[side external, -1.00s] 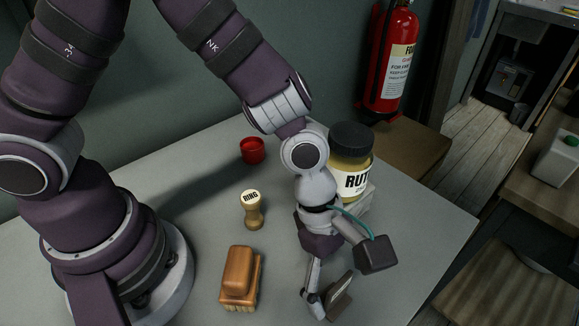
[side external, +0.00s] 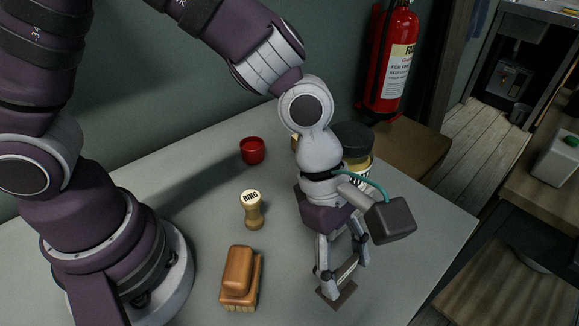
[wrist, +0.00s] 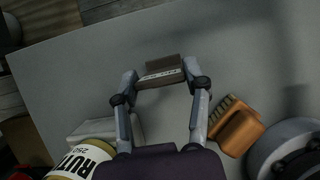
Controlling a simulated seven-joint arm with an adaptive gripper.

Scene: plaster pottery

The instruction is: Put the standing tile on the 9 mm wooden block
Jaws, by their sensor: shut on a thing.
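The standing tile (side external: 347,268) is grey-brown with a pale lettered strip. My gripper (side external: 344,274) is shut on it, one finger at each side. In the wrist view the tile (wrist: 160,78) lies between the fingertips (wrist: 160,80). A flat dark brown piece (side external: 337,294) shows at its lower end in the side view; I cannot tell whether it is the tile's foot or a separate block. I also cannot tell whether the tile is clear of the table. No block marked 9 mm can be made out.
A wooden brush (side external: 240,278) and a wooden stamp marked RING (side external: 252,209) stand left of my gripper. A red cup (side external: 252,151) is farther back. A dark-lidded jar (wrist: 84,160) stands by a pale block (wrist: 92,129), partly hidden behind my wrist. The front tabletop (side external: 400,285) is clear.

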